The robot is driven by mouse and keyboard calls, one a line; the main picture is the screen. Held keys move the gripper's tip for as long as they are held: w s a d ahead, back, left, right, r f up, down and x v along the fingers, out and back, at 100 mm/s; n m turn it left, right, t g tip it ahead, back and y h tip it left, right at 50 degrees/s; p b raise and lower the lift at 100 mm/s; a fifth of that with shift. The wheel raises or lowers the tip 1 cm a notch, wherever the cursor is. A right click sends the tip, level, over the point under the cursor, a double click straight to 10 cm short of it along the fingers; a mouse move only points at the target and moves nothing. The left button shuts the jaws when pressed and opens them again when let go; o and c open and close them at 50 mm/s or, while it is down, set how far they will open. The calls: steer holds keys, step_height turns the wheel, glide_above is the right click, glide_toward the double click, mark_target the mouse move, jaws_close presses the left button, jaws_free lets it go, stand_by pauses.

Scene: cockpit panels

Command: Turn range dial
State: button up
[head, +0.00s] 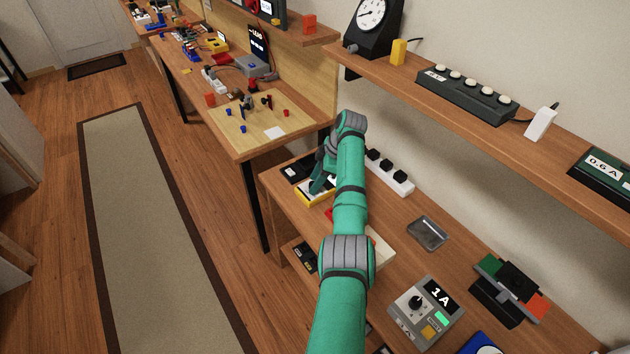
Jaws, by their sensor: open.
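My green arm reaches forward over the near workbench. My gripper (318,184) points down at the bench's far left part, and its jaws are open. Below it is a yellow-edged device (316,198), mostly hidden by the gripper and arm. I cannot see a dial on it, nor whether the fingers touch it. A grey box (426,312) marked "1 A" stands at the front right of the bench, with a black round knob (416,304) on top. My gripper is well away from that knob. I cannot tell which one is the range dial.
A white strip with black knobs (389,171) lies right of my forearm. A grey tray (428,233) and a black stand with coloured plates (508,290) are farther right. A wall shelf (470,122) overhangs the bench's back. The floor at left is clear.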

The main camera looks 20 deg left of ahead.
steer(key=v, duration=0.7)
steer(key=shift+r, duration=0.15)
stand_by(0.3)
